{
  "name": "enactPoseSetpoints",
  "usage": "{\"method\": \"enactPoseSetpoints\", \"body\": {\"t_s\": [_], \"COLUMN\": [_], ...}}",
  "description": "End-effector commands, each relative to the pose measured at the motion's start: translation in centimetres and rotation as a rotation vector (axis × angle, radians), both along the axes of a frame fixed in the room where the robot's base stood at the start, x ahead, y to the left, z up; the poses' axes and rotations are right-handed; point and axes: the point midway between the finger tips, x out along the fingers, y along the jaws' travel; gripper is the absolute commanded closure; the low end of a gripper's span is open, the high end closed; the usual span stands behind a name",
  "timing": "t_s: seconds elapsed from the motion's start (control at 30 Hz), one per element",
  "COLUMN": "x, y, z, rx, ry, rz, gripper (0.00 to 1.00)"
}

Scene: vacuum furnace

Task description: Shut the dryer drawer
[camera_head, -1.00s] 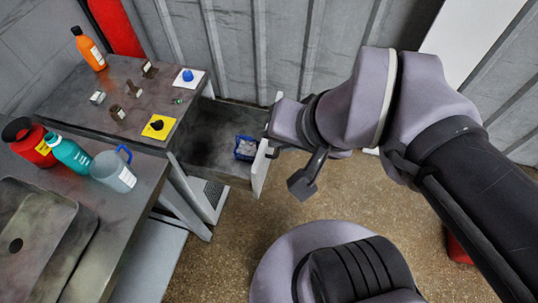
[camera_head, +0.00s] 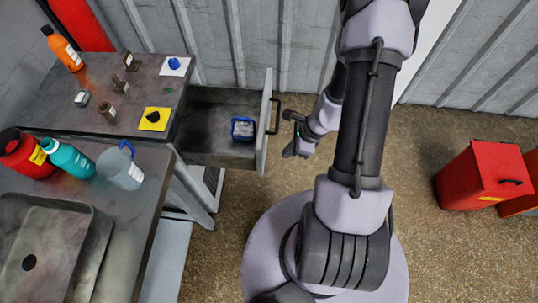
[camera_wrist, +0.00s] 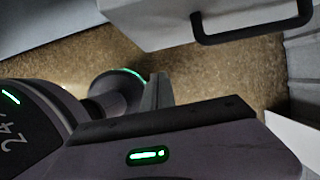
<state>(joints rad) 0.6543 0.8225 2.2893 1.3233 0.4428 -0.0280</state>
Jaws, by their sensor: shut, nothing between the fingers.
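The dryer drawer (camera_head: 212,152) stands pulled out from the right side of the workbench, with a blue container (camera_head: 243,129) lying inside it. Its white front panel (camera_head: 264,125) faces right and carries a dark bar handle (camera_head: 274,116). My gripper (camera_head: 287,134) is shut and empty, just to the right of the handle and apart from it. In the wrist view the handle (camera_wrist: 255,35) shows at the upper right on the pale drawer front (camera_wrist: 170,18). My gripper's fingers (camera_wrist: 158,88) are below and left of it there.
The bench top (camera_head: 60,110) holds small metal parts, a yellow pad (camera_head: 154,119), a white pad (camera_head: 174,66) and an orange bottle (camera_head: 63,48). A sink (camera_head: 45,245) and several bottles are at the left.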

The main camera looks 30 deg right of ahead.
Motion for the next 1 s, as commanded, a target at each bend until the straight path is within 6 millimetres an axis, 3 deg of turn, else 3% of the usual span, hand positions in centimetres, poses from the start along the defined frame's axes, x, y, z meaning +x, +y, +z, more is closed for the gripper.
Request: {"method": "enactPoseSetpoints", "body": {"t_s": [0.03,0.2,0.47,1.0], "x": [0.2,1.1,3.0,3.5], "y": [0.4,1.6,4.4,5.1], "z": [-1.6,-4.5,-3.8,-3.7], "rx": [0.000,0.000,-0.001,0.000], "ry": [0.001,0.000,-0.002,-0.002], "rz": [0.004,0.004,0.005,0.005], "gripper": [1.00,1.00,1.00,1.00]}}
